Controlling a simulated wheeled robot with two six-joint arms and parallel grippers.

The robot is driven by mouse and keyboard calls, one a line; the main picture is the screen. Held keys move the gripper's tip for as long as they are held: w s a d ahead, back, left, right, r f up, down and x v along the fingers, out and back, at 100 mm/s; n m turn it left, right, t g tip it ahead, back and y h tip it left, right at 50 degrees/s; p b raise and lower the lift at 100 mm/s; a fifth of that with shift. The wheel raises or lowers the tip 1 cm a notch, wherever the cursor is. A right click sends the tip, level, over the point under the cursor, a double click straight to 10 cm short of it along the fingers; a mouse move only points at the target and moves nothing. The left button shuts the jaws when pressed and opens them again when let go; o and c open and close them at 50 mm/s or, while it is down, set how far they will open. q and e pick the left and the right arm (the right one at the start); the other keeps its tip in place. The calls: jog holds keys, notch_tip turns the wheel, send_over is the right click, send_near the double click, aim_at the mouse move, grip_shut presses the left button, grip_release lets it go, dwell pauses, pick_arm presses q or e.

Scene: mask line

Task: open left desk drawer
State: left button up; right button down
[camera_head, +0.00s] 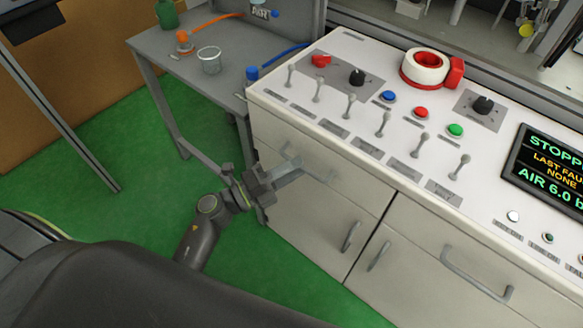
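The left desk drawer (352,178) is the upper front panel at the left of the white control desk (325,101). Its front looks flush with the desk, so it appears shut. My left gripper (289,172) is at the left part of this drawer front, with its fingers pointing right. My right gripper is not in view.
Below the drawer is a cupboard door with a vertical handle (350,236). Another drawer handle (476,276) is at the right. A grey side table (187,66) with a glass beaker (209,60) stands behind left. Green floor (100,228) is free at the left.

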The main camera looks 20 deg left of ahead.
pick_arm(q)
grip_shut()
dwell(0.4)
